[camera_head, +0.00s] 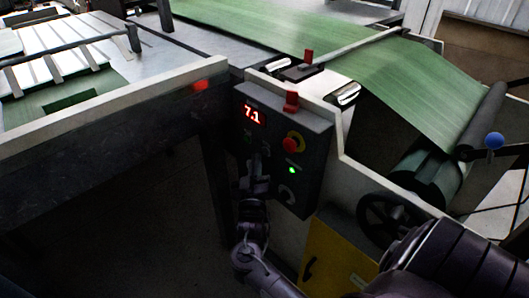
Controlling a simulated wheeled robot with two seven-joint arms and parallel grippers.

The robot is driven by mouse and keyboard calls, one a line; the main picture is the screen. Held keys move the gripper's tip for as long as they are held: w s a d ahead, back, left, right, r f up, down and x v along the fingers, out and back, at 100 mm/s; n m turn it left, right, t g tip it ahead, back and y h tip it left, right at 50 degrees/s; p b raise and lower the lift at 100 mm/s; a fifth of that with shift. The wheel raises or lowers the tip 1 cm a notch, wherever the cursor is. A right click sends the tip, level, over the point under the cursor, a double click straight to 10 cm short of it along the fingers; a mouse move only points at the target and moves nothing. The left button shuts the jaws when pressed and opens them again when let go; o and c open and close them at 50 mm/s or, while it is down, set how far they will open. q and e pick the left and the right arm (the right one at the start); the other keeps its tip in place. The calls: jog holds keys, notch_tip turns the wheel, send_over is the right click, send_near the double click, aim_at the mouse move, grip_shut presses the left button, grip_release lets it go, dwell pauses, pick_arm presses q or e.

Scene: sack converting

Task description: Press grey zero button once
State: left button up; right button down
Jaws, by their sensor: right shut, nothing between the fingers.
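A dark control panel (315,139) stands in the middle of the view. Its display (253,115) reads 7.1 in red. My right gripper (257,161) is shut and empty, with its fingertips pointing up in front of the lower left of the panel, below the display. I cannot tell whether the tips touch the panel. I cannot pick out the grey zero button; the dark gripper covers part of the panel there. My left gripper is not in view.
The panel also carries a red stop button on yellow (291,143), a lit green lamp (292,170) and a round knob (287,195). A handwheel (388,217) and yellow box (334,258) stand at the lower right. Green sheeting (415,82) runs behind.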

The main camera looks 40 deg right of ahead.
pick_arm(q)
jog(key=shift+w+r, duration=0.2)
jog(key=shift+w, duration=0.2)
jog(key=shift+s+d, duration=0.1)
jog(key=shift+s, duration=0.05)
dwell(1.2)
pick_arm(e)
jog(key=shift+d, duration=0.15)
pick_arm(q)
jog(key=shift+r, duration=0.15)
pick_arm(e)
jog(key=shift+d, duration=0.25)
pick_arm(q)
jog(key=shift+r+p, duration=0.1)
jog(key=shift+p, duration=0.2)
pick_arm(e)
jog(key=shift+d, duration=0.45)
jog(key=shift+a, duration=0.1)
dwell(0.4)
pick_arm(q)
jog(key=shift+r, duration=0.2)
pick_arm(e)
jog(key=shift+a, duration=0.75)
